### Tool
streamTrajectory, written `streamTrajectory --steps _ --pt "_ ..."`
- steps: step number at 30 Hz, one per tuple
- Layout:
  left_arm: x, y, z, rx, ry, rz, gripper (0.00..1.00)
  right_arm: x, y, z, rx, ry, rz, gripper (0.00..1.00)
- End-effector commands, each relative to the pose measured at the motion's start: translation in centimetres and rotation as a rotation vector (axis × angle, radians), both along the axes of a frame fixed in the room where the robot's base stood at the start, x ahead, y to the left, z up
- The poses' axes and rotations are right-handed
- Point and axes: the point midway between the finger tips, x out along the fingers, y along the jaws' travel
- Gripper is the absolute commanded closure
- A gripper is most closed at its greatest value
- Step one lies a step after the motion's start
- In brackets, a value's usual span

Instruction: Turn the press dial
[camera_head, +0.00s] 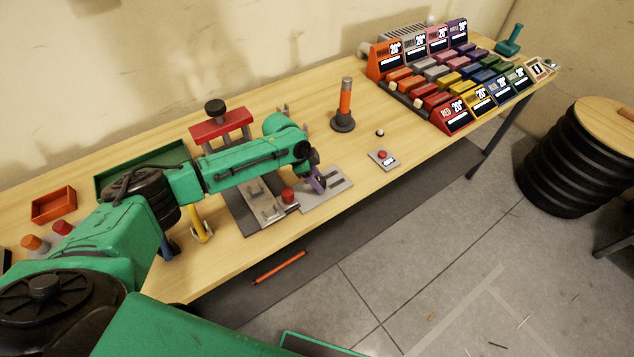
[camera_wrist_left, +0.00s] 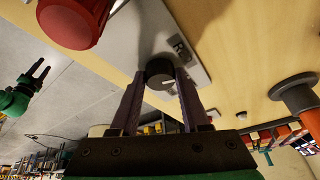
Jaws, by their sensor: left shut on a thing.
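The press dial (camera_wrist_left: 160,73) is a small black knob with a white mark, on a light grey panel (camera_wrist_left: 158,30) with an "R" label. My left gripper (camera_wrist_left: 161,82) has its two purple fingers on either side of the dial and is shut on it. In the head view, my left gripper (camera_head: 317,182) is over the grey panel (camera_head: 340,183) near the table's front edge and hides the dial. My right gripper (camera_wrist_left: 36,75) shows small at the left of the left wrist view, away from the table, with its fingers apart and nothing between them.
A red button (camera_head: 288,195) stands just left of the panel. The red press (camera_head: 221,127) is behind my arm. An orange-and-black post (camera_head: 344,105) and a small button box (camera_head: 384,158) stand to the right. Coloured bins (camera_head: 450,117) fill the far right of the table.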

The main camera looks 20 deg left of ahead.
Motion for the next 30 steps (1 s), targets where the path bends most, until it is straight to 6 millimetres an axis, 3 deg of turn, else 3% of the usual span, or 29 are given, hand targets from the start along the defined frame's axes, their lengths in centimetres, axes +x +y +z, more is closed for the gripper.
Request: streamTrajectory --steps 18,30 --pt "0.3 -0.1 -0.6 -0.003 0.001 -0.545 1.00 0.0 0.0 -6.5 -0.001 0.001 0.001 0.50" --pt "0.3 -0.1 -0.3 -0.002 0.002 -0.711 1.00 0.0 -0.1 -8.1 -0.001 0.001 0.001 0.50"
